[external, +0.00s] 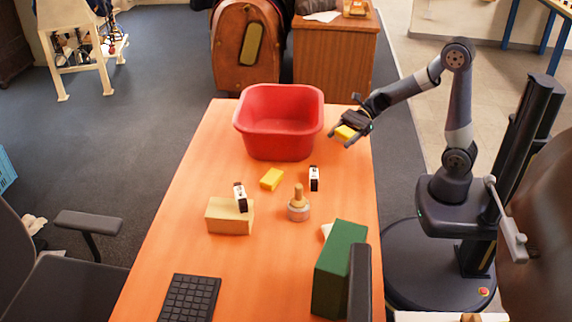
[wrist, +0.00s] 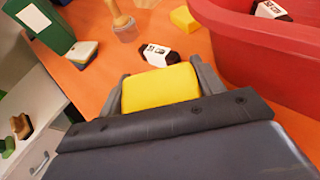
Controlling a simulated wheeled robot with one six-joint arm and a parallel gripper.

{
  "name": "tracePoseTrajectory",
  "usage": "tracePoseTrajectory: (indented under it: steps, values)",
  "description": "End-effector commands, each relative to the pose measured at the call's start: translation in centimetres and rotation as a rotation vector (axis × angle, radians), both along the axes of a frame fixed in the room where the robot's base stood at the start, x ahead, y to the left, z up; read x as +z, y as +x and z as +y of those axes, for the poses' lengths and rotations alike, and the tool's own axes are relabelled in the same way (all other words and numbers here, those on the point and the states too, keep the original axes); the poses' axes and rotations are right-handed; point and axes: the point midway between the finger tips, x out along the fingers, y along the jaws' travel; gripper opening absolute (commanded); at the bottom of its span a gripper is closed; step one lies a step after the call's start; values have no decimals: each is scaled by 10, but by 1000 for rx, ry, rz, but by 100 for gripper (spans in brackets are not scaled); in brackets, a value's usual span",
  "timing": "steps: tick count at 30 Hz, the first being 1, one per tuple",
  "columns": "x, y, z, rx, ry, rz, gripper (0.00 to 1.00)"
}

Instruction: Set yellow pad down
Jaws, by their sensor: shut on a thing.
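My gripper (external: 341,138) is shut on a yellow pad (external: 345,132), held in the air beside the right side of the red tub and near the table's right edge. In the wrist view the held pad (wrist: 160,88) sits between the two fingers of my gripper (wrist: 160,72). A second yellow pad (external: 271,179) lies on the orange table (external: 200,150) in front of the tub; it also shows in the wrist view (wrist: 184,20).
The red tub (external: 278,124) stands close by; the wrist view shows a black-and-white item (wrist: 270,10) inside. A black-and-white item (external: 314,178), a wooden-handled tool (external: 298,205), a tan block (external: 229,217) and a green box (external: 340,268) stand on the table. The right strip beside the tub is clear.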

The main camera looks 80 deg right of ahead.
Motion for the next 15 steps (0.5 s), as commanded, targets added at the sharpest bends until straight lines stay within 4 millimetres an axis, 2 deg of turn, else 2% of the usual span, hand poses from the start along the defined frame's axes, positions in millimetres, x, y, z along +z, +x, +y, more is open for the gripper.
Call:
tracePoseTrajectory:
  steps: [1,6,11,15]
  values:
    - [-15,0,0,-3,3,6,41]
    - [-45,0,0,-1,3,5,41]
    - [-56,0,0,0,2,2,41]
    - [-72,0,0,0,2,4,41]
